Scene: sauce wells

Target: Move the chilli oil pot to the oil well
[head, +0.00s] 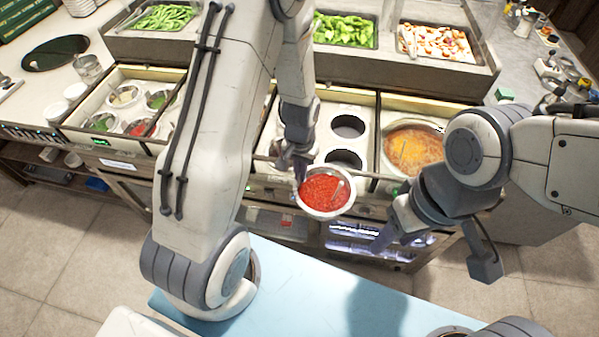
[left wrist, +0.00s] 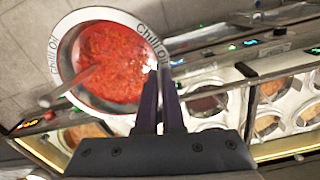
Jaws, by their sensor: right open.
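The chilli oil pot (head: 323,205) is a round metal pot full of red chilli oil, with a spoon in it. It hangs in the air in front of the counter, and its "Chilli Oil" rim label reads in the left wrist view (left wrist: 150,36). My left gripper (head: 300,172) is shut on the pot's rim; its two fingers lie close together there in the left wrist view (left wrist: 160,92). Two empty round wells, a back well (head: 348,126) and a front well (head: 344,159), lie behind the pot. No well label is legible. My right gripper (head: 384,238) is open and empty, right of the pot.
A large pan of orange broth (head: 411,148) sits right of the wells. Small sauce pots (head: 138,128) fill the left counter section. Trays of green vegetables (head: 345,32) stand on the raised shelf behind. A pale blue surface (head: 300,290) lies nearest me.

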